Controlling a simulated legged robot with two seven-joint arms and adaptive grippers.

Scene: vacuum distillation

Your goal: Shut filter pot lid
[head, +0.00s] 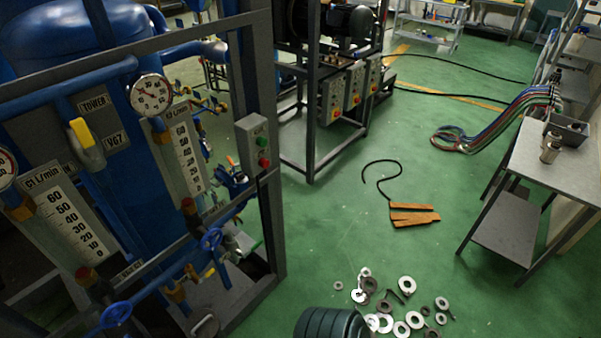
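I cannot make out a filter pot or its lid with certainty. A dark ribbed round object (331,323) is cut off by the bottom edge of the head view; I cannot tell what it is. A small rounded metal part (205,326) shows low in the blue tower rig, also partly cut off. Neither of my grippers is in view.
The blue tower rig (130,190) with gauges, valves and a grey frame fills the left. Loose washers and rings (400,305) lie on the green floor (330,230). Orange-brown slats (413,215) and a black cable lie beyond. A metal table (555,160) stands right.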

